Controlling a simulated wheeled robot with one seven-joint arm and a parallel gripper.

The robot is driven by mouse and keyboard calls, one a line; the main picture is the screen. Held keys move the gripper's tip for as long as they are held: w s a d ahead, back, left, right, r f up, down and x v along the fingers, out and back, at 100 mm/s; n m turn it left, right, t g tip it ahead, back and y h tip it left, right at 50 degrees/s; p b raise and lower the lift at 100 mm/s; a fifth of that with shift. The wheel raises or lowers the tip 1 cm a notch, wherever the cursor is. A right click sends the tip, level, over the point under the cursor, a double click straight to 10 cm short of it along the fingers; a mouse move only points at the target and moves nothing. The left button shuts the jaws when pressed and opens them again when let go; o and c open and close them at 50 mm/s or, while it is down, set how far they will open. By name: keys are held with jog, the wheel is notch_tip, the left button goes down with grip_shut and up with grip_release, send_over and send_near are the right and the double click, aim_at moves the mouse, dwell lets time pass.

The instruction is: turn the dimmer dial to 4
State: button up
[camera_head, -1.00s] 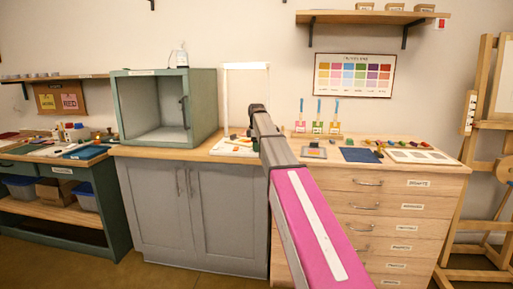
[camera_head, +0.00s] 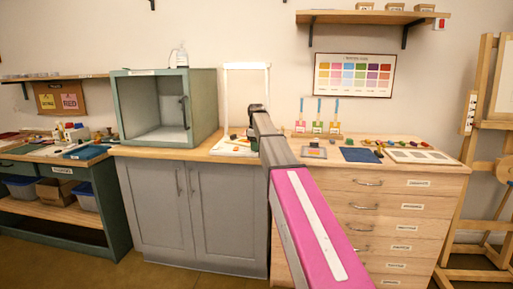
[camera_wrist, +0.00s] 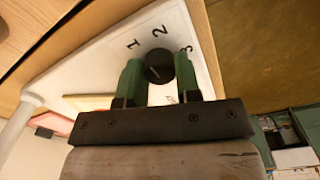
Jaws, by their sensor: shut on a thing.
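The dimmer dial (camera_wrist: 158,66) is a dark round knob on a white panel (camera_wrist: 105,68), with the numbers 1, 2 and 3 printed around it in the wrist view. My gripper (camera_wrist: 158,80) has its two green fingers on either side of the dial, shut on it. A short light mark shows on the dial, but I cannot tell exactly which number it points to. The number 4 is not visible. In the head view, a white base with a white frame (camera_head: 247,67) stands on the counter, and my arm hides the dial and fingertips.
A green open-fronted cabinet (camera_head: 163,104) stands left of the white frame. A bottle (camera_head: 181,57) stands on the cabinet.

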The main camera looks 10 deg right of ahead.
jog(key=m, duration=1.5)
jog(key=shift+m, duration=0.3)
jog(key=m, duration=0.3)
jog(key=shift+m, duration=0.3)
jog(key=m, duration=0.3)
jog(key=shift+m, duration=0.3)
jog(key=m, duration=0.4)
jog(key=shift+d, duration=0.1)
jog(key=shift+m, duration=1.8)
